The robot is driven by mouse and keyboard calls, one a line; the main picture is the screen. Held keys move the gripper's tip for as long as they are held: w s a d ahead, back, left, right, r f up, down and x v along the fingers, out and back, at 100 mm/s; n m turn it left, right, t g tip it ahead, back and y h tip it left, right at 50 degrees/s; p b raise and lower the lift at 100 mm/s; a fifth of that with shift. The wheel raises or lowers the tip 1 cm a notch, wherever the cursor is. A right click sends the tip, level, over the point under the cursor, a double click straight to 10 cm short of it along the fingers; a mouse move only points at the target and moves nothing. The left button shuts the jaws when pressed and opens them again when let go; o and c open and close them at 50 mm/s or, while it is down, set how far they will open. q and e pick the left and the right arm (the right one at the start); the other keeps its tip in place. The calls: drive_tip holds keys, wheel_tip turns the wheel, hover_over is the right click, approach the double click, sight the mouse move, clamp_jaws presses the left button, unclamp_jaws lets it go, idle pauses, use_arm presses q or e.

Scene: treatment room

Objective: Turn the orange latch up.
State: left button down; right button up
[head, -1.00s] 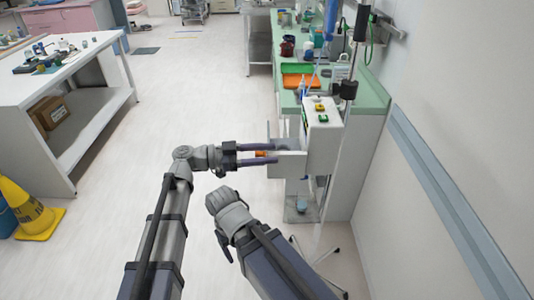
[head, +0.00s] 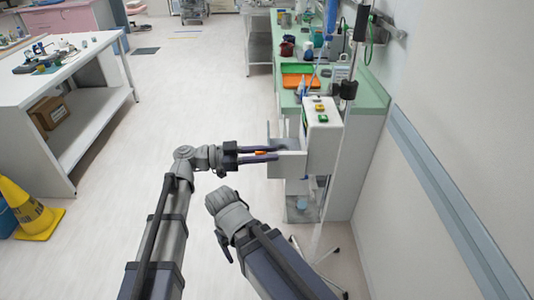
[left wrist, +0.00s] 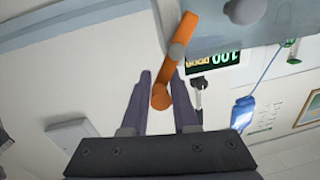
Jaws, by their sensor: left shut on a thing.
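The orange latch (head: 261,153) shows as a small orange piece between the fingers of my left gripper (head: 274,154), at the front of the white device (head: 323,140). In the left wrist view the latch (left wrist: 180,50) is an orange bar with a grey round pivot partway along it. Its rounded near end lies between the two dark fingers (left wrist: 163,85), and the bar runs up and to the right in the picture. My left gripper is shut on the latch. My right arm is folded in the lower middle of the head view; its gripper's jaws do not show clearly.
The device has a green-lit display (left wrist: 212,60) and stands by a pole and the green counter (head: 372,97), with orange and green trays (head: 297,82) behind. A wall is at the right.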

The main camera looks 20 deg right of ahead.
use_arm(q)
drive_tip(key=shift+w+d+r+n+y+p, duration=0.1)
drive_tip(key=shift+w+n+p, duration=0.25)
drive_tip(key=shift+n, duration=0.75)
drive_tip(key=shift+w+d+r+n+y+p, duration=0.15)
drive_tip(key=shift+w+n, duration=0.25)
drive_tip(key=shift+n, duration=0.7)
drive_tip(key=shift+w+d+r+n+y+p, duration=0.1)
drive_tip(key=shift+w+n+p, duration=0.3)
drive_tip(key=shift+n, duration=0.7)
drive_tip(key=shift+f, duration=0.1)
drive_tip(key=c, duration=0.8)
unclamp_jaws()
drive_tip(key=shift+a, duration=0.15)
drive_tip(key=v, duration=0.7)
drive_tip(key=shift+w+a, duration=0.1)
drive_tip(key=shift+a, duration=0.2)
